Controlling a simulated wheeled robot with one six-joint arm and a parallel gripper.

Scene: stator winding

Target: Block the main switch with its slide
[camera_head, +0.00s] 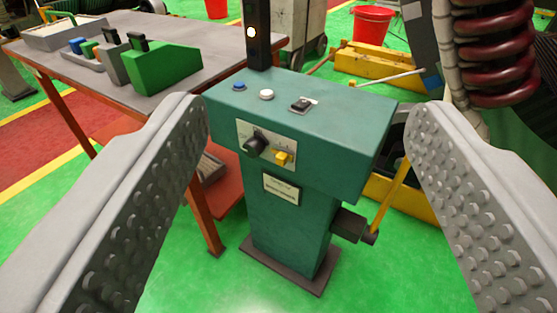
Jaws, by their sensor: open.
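A green control pedestal (300,125) stands upright ahead of me, between my gripper's fingers. On its front plate sits a black rotary main switch (256,143), with a small yellow slide (284,157) just to its right. The yellow piece is apart from the black knob by a small gap. My gripper (310,110) is open and empty. Its two grey studded fingers frame the pedestal at left and right, nearer the camera than the switch, and touch neither the knob nor the slide.
The pedestal top carries a blue button (239,86), a white button (266,94) and a black switch (303,104). A dark post with a lit lamp (251,32) rises behind. A workbench (150,100) stands left. Dark red coils (497,50) hang at upper right. Green floor is clear in front.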

